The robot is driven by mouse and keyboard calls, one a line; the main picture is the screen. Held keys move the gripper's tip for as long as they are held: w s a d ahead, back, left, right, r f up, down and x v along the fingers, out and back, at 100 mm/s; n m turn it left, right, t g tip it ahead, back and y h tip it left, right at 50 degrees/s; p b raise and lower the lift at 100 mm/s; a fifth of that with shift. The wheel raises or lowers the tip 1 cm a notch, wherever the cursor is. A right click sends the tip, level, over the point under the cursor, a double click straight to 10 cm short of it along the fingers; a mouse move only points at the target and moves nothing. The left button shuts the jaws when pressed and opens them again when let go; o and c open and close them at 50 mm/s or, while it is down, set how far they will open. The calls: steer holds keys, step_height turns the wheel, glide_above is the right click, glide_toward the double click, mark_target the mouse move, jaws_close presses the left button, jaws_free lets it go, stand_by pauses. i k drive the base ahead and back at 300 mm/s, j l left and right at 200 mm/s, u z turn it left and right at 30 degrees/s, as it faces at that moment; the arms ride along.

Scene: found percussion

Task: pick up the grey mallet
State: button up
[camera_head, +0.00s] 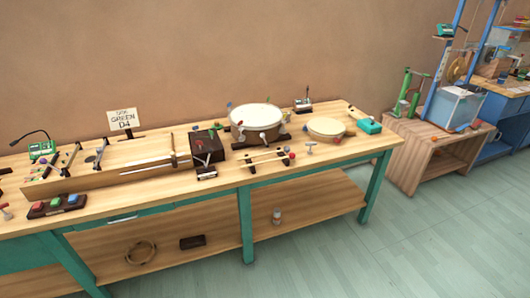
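A small item with a greyish head (310,146) stands near the table's front edge, below the small drum; it may be the grey mallet, but it is too small to be sure. Another pale grey tip (262,136) shows against the front of the large drum (256,114). Mallets with red heads (286,149) lie by a low rack in front of the large drum. My gripper is not in view.
The wooden table (345,150) has green legs and a lower shelf. It holds a small drum (326,126), a dark box (207,146), a long wooden stringed frame (110,171) and a sign (123,118). A wooden cabinet (425,150) stands right. The floor in front is clear.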

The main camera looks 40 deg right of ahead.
mark_target(287, 149)
steer(key=i+j+z, duration=0.25)
steer(key=i+z, duration=0.15)
steer(key=i, duration=0.2)
steer(key=i+j+z, duration=0.75)
steer(key=i+j, duration=0.25)
steer(key=j, duration=0.1)
